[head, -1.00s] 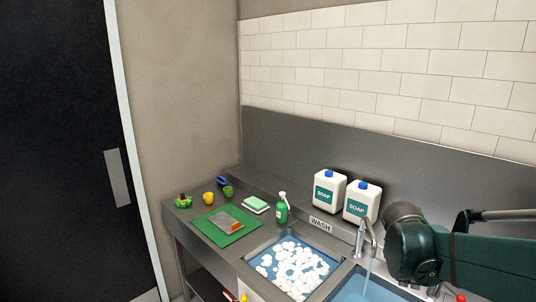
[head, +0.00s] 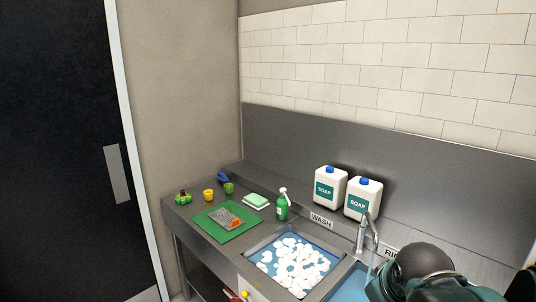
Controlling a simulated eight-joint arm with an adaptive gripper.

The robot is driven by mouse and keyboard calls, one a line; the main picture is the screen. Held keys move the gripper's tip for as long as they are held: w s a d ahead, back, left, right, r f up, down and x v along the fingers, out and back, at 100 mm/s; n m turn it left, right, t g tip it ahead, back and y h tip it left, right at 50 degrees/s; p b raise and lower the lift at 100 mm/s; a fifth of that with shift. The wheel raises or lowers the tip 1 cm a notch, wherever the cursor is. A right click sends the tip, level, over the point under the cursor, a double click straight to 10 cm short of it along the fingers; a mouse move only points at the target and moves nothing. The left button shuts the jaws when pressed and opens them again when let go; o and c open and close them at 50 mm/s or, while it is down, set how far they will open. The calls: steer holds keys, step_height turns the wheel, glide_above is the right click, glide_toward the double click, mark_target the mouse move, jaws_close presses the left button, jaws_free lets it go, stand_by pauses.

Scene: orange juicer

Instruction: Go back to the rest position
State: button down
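The head view shows a dark green part of my arm at the bottom right, in front of the rinse basin. My gripper's fingers are not visible in this frame, so what it holds, if anything, cannot be seen. The faucet (head: 362,236) stands just left of my arm, with water running from it.
A steel counter holds a wash basin (head: 252,252) with white suds, a green mat (head: 209,229) with a grater-like object (head: 228,217), a green bottle (head: 282,209), a sponge (head: 256,201), and small cups (head: 209,195). Two soap jugs (head: 330,187) stand behind. A dark door (head: 60,150) is left.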

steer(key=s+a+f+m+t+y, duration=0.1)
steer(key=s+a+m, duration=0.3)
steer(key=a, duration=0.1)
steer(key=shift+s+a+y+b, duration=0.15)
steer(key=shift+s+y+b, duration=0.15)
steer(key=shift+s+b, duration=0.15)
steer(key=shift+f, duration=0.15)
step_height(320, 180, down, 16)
steer(key=b, duration=1.6)
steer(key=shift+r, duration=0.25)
